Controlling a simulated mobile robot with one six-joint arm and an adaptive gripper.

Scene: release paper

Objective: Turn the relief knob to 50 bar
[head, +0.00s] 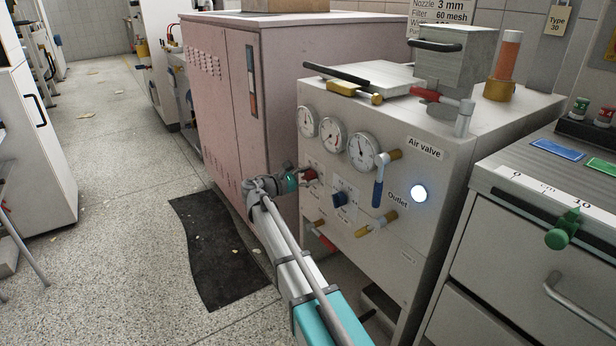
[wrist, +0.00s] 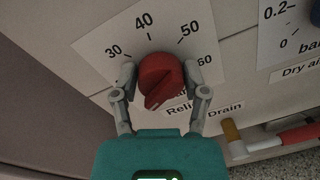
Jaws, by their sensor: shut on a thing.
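The red relief knob (wrist: 160,78) sits on a white dial plate marked 30, 40, 50 and 60 in the wrist view. Its raised ridge runs from upper right to lower left; I cannot tell which end is the pointer. My gripper (wrist: 160,86) is shut on the knob, one finger at its left and one at its right. In the head view the red knob (head: 310,174) is at the left of the machine's front, partly hidden by my gripper (head: 296,179).
Right of the knob are a blue knob (head: 340,199) and the blue air valve lever (head: 378,192). Gauges (head: 362,151) sit above. A pink cabinet (head: 225,110) stands close at left.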

